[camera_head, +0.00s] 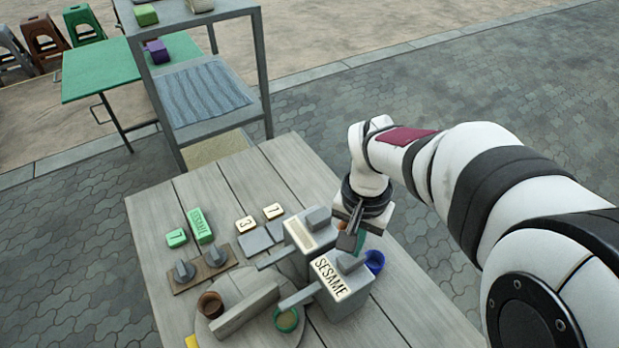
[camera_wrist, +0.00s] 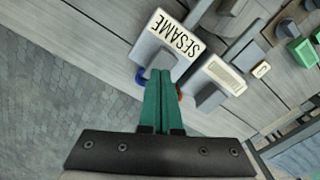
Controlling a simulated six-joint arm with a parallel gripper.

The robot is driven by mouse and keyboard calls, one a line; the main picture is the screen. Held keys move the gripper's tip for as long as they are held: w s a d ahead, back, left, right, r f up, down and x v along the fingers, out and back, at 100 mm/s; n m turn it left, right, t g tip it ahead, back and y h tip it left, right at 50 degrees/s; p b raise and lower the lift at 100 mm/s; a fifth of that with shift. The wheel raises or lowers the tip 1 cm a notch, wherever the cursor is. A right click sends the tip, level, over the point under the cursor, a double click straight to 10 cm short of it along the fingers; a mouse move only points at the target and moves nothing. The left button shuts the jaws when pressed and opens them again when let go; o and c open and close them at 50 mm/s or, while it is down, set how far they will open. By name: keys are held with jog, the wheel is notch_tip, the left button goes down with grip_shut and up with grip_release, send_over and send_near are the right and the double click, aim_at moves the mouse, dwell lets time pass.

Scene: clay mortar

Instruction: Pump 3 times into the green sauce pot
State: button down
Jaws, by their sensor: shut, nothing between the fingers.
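The green sauce pot (camera_head: 287,320) stands on a round grey plate (camera_head: 232,330) at the table's front, under the spout of the grey dispenser marked SESAME (camera_head: 336,288). That dispenser also shows in the wrist view (camera_wrist: 175,38), with a grey block on its top near my fingers. A second grey dispenser (camera_head: 306,236) with a pale label stands just behind it. My gripper (camera_head: 350,240) is shut and empty, its green fingers (camera_wrist: 164,80) together, above and between the two dispensers' rear ends. Whether it touches either one, I cannot tell. The green pot is not visible in the wrist view.
A blue pot (camera_head: 374,261) stands beside the SESAME dispenser. A brown pot (camera_head: 210,304) and a grey bar (camera_head: 245,310) are on the plate. Two knobs on a brown board (camera_head: 203,268), green tiles (camera_head: 200,226) and cream number tiles (camera_head: 246,224) lie at the left.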

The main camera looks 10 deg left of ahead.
jog(key=shift+f, duration=0.1)
jog(key=shift+f, duration=0.55)
jog(key=shift+f, duration=0.15)
jog(key=shift+f, duration=0.7)
dwell(0.3)
jog(key=shift+r, duration=1.55)
jog(key=shift+f, duration=0.1)
jog(key=shift+f, duration=0.6)
